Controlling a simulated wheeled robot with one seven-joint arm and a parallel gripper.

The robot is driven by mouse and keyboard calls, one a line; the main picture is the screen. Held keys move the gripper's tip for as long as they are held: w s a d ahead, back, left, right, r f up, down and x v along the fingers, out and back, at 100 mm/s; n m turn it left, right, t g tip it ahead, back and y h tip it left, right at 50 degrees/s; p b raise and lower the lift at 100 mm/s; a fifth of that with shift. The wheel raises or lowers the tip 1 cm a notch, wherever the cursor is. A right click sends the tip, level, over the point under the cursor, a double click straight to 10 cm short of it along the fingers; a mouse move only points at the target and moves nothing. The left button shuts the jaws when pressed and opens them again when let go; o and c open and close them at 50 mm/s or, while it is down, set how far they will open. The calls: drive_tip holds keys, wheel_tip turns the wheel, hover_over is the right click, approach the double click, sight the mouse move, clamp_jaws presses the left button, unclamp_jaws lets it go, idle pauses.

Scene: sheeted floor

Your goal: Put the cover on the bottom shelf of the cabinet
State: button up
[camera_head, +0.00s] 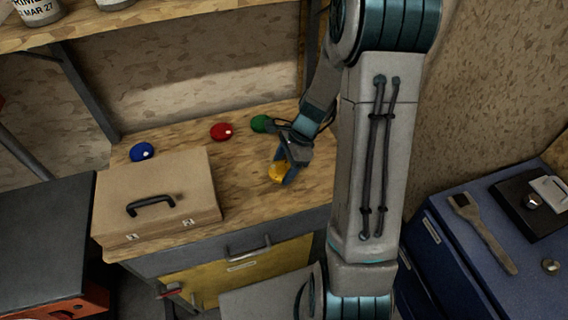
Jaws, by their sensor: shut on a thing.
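My gripper (286,170) is shut on a small yellow-orange round thing (276,172) over the right part of the wooden worktop. It may be the cover, but I cannot tell for sure. I cannot tell whether it touches the worktop. The cabinet (185,262) under the worktop has a grey drawer front and a yellow front below it with a label and a red handle. No inside shelf of it shows. My arm hides part of the scene on the right.
A tan case (160,185) with a black handle stands on the worktop's left. Blue (142,152), red (221,132) and green (261,123) round things lie behind. A wooden shelf (150,22) with cans hangs above. A blue cabinet (445,225) with a brush stands right.

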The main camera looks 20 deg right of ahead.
drive_tip(key=shift+f, duration=0.2)
drive_tip(key=o, duration=1.1)
drive_tip(key=shift+r, duration=0.1)
drive_tip(key=shift+o, duration=0.2)
